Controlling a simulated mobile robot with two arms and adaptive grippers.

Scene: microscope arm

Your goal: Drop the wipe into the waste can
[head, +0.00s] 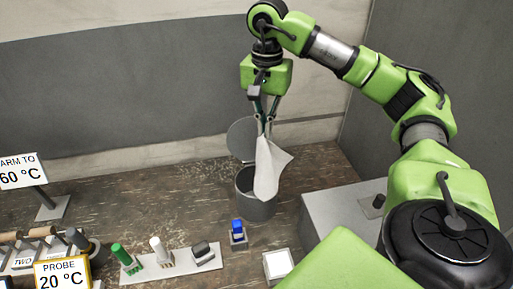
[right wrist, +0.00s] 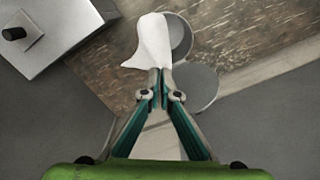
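The white wipe (head: 268,166) hangs from my right gripper (head: 266,127), which is shut on its upper end. In the head view the wipe hangs in front of the grey waste can (head: 256,208) and hides part of its rim. The can's round lid (head: 242,138) is raised at the back. In the right wrist view the wipe (right wrist: 150,42) sticks out past the fingertips (right wrist: 160,80) and overlaps the left side of the can's opening (right wrist: 179,38). The lid (right wrist: 196,86) shows below the opening. My left gripper is not in view.
A grey box with a black knob (head: 340,212) stands right of the can. A blue block on a small stand (head: 238,232) and a white square (head: 278,264) are in front. A tray with green, white and dark pieces (head: 170,262) and signs (head: 22,171) are at the left.

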